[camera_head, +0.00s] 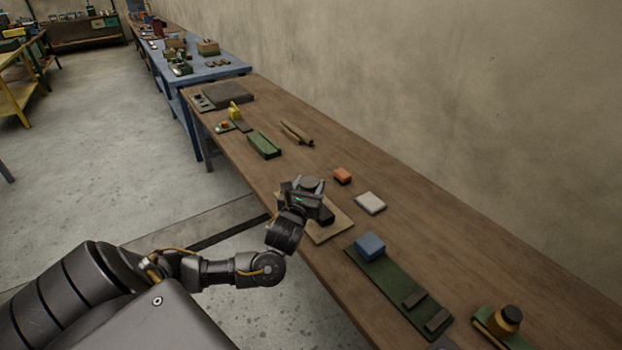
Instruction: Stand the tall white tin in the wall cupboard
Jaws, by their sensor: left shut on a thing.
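My left gripper (312,205) is over the near edge of the long wooden workbench, above a flat tan board. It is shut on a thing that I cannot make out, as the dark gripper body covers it. A dark round shape shows at its top, and I cannot tell if it is part of the gripper. I see no tall white tin and no wall cupboard in this view. My right gripper is out of view.
The wooden bench (430,230) runs along a bare wall. A blue table (222,68) stands beyond.

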